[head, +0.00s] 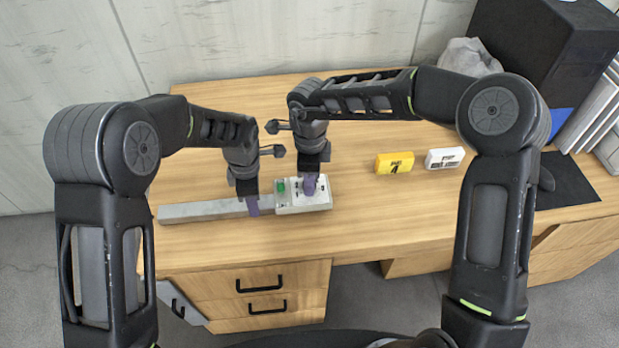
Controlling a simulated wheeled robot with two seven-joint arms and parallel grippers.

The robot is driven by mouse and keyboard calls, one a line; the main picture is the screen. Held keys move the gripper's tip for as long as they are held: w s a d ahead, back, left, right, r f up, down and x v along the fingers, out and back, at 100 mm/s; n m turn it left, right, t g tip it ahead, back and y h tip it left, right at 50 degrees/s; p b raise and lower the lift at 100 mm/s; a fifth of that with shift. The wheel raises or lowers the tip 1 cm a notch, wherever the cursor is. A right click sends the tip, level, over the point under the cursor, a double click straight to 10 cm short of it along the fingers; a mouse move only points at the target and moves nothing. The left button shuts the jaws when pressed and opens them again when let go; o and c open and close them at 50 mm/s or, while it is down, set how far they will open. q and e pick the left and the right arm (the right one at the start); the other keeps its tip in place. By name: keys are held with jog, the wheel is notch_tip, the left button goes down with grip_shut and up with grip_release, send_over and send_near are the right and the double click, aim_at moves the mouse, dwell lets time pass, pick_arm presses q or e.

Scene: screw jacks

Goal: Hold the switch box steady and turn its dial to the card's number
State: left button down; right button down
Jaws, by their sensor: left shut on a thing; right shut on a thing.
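The white switch box (319,206) lies on the wooden desk, with a green part on its left half. A long grey bar (195,212) runs left from the box's left side; I cannot tell whether they are joined. My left gripper (253,206), with purple fingertips, is shut on the grey bar close to the box. My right gripper (310,188) points down onto the box's top and is shut on the dial, which its fingers hide. The yellow card (395,163) stands to the right with a black 4 on it. The dial's setting cannot be read.
A white block with dark markings (445,158) is right of the yellow card. A dark cabinet (545,50), a grey bag (468,57) and a black mat (565,180) are at the right. The desk (375,215) is clear between box and cards.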

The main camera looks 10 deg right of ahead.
jog(key=m, duration=0.4)
jog(key=shift+m, duration=2.5)
jog(key=c, duration=1)
grip_release()
jog(key=shift+c, duration=0.2)
jog(key=shift+r, duration=0.1)
notch_tip(320, 180, up, 12)
